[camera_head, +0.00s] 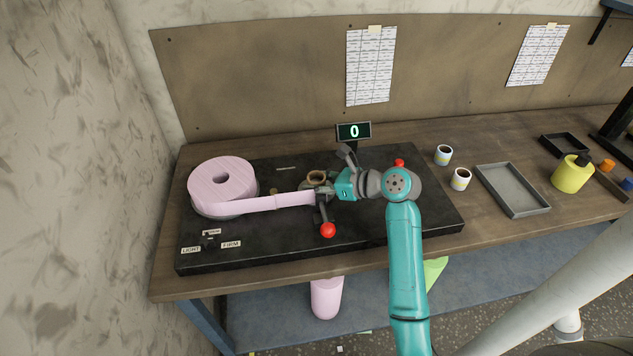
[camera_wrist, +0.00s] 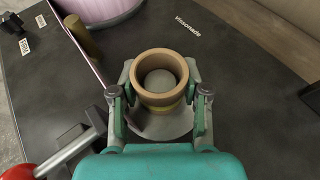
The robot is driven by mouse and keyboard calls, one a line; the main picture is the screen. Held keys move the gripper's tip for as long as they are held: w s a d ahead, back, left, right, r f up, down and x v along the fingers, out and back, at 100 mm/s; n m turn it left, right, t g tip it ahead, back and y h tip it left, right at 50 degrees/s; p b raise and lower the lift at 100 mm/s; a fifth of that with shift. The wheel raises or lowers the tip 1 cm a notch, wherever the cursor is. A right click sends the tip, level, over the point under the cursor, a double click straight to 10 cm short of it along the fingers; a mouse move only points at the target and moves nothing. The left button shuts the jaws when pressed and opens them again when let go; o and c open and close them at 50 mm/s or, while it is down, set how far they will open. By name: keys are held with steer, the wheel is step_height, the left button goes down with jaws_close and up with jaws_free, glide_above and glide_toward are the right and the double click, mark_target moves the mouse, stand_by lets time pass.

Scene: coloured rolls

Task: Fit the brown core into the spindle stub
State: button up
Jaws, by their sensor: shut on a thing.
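The brown core (camera_head: 317,175) is a short open ring above the black board, right of the pink strip's end. In the wrist view the core (camera_wrist: 138,74) sits upright between the two fingers of my gripper (camera_wrist: 160,92), which is shut on it. My gripper (camera_head: 329,184) reaches the core from the right in the head view. The round grey top of the spindle stub (camera_wrist: 161,82) shows inside the core's opening. A yellowish band and a grey disc (camera_wrist: 170,128) show below the core. I cannot tell how far down the core sits around the stub.
A pink roll (camera_head: 225,180) stands at the board's left, its strip (camera_head: 285,201) running to the core. A red-knobbed lever (camera_head: 328,230) stands close in front. A display (camera_head: 354,131) reads 0 behind. Two cups (camera_head: 443,155) and a grey tray (camera_head: 512,190) are right.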

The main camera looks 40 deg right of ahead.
steer(key=o, duration=1.2)
steer(key=v, duration=1.2)
steer(key=shift+d, duration=0.1)
